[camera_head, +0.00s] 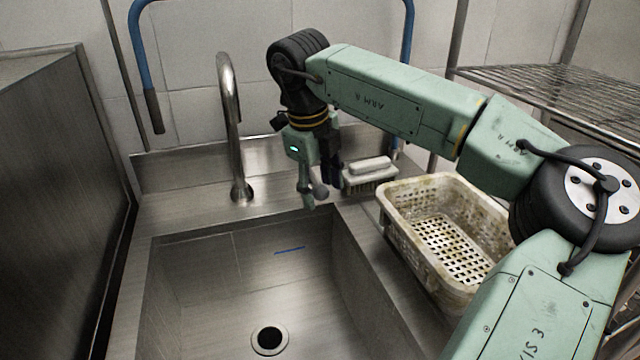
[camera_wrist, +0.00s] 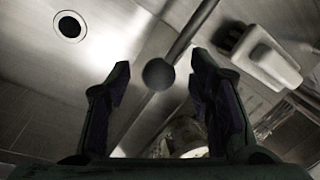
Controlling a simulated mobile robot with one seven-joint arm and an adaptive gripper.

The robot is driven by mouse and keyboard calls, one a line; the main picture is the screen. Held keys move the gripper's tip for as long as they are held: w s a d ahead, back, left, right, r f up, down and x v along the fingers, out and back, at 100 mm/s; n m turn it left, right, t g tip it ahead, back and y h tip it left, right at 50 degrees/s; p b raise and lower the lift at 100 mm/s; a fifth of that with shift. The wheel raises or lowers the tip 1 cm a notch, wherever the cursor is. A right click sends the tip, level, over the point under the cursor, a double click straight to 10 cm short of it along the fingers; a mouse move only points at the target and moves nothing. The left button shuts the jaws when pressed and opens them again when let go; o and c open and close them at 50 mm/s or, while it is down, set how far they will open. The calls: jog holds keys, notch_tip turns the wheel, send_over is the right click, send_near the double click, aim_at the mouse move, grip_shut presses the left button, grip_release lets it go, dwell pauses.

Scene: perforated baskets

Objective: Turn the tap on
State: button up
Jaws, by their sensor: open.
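The tap's curved steel spout (camera_head: 230,125) stands at the back of the sink, on the left in the head view. My gripper (camera_head: 315,190) is to its right, pointing down over the sink's back right corner. A grey round knob (camera_head: 320,191) shows at my fingertips. In the wrist view, this knob (camera_wrist: 158,74) appears between the two fingers of my gripper (camera_wrist: 160,66), with a gap on each side. The fingers are open. Whether the knob joins the tap is not visible, and its stem is hidden.
The steel sink (camera_head: 270,290) is empty except for its drain (camera_head: 269,340). A white brush (camera_head: 369,176) lies right of my gripper, also in the wrist view (camera_wrist: 262,56). A perforated basket (camera_head: 400,205) stands right of the sink. A wire rack (camera_head: 550,90) is at the right.

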jog(key=shift+c, duration=0.4)
grip_shut()
dwell(0.4)
